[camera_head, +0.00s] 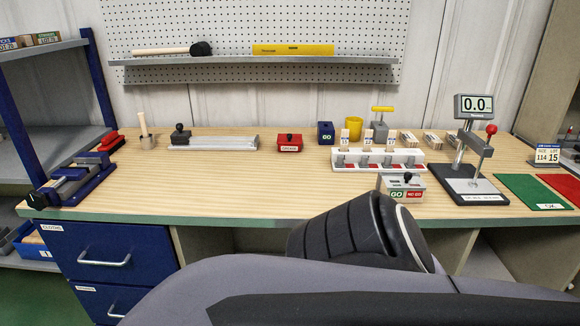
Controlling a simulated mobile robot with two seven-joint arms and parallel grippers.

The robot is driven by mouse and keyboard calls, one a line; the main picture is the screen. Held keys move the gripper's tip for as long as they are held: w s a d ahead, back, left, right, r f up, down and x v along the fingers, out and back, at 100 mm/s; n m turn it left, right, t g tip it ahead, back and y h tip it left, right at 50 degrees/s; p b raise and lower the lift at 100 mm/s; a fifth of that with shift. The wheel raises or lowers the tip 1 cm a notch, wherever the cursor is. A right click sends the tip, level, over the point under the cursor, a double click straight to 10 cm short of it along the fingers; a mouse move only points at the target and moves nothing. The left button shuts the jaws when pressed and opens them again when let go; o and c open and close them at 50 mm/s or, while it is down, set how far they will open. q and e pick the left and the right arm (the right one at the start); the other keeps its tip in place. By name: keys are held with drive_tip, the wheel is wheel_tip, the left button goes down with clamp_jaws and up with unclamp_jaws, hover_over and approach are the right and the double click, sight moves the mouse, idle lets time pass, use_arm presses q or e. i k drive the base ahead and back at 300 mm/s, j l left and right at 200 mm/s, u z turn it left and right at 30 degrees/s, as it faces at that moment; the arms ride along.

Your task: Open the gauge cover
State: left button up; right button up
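A small box marked GO and NOT GO in green and red (402,192) stands near the front edge of the bench, right of centre. Its top looks pale grey with a dark knob-like part; whether this is a lid, and whether it is shut, is too small to tell. A stand with a display reading 0.0 (473,105) and a red-knobbed lever is to its right, on a black base. A red lidded box with a dark knob (290,143) sits at mid-bench; its label is unreadable. Neither of my grippers is in view; a large arm link of mine fills the bottom foreground.
A white rack (376,162) with several small blocks stands just behind the GO box. Green (531,189) and red mats lie at right. The bench's left-centre front (220,187) is clear.

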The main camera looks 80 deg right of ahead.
sight(407, 176)
drive_tip(key=k+z, duration=0.1)
drive_tip(key=z, duration=3.1)
